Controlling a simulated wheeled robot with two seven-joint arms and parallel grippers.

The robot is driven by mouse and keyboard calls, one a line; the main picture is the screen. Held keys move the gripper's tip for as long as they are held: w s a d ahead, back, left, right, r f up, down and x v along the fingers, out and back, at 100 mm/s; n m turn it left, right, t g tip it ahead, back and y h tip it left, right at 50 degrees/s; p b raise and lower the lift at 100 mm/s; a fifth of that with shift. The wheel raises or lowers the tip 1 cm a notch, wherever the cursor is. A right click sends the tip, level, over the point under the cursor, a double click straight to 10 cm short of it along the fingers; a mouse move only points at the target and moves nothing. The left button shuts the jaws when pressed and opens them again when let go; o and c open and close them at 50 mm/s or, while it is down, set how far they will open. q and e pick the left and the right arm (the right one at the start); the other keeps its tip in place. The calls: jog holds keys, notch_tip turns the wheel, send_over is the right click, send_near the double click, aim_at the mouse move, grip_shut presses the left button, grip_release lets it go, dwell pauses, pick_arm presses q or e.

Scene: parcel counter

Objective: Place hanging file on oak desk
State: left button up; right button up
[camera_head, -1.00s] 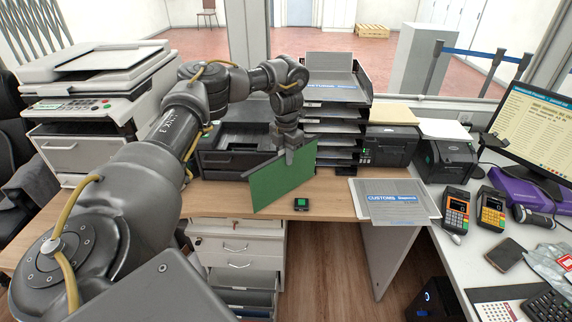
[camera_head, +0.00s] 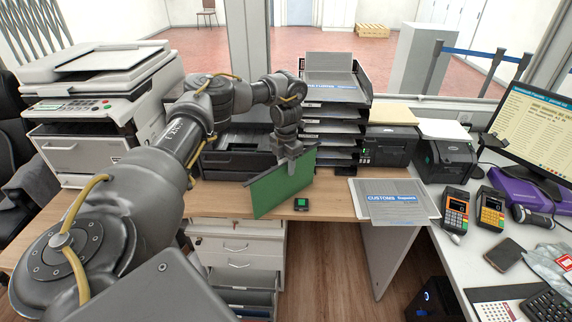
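The green hanging file (camera_head: 281,187) is upright and tilted over the front part of the oak desk (camera_head: 335,208). My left gripper (camera_head: 291,165) is at its top edge and appears shut on it. The file's lower edge is close to the desk top; I cannot tell whether it touches. My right gripper is not in view.
A small black device with a green screen (camera_head: 301,204) lies just right of the file. A customs sheet (camera_head: 394,202) lies further right. A black tray stack (camera_head: 330,128) and a printer (camera_head: 232,160) stand behind. An open drawer unit (camera_head: 238,262) is below.

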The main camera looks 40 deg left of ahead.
pick_arm(q)
jog(key=shift+r, duration=0.15)
jog(key=shift+r, duration=0.3)
notch_tip(320, 180, up, 12)
jog(key=shift+f+p, duration=0.25)
jog(key=shift+p, duration=0.4)
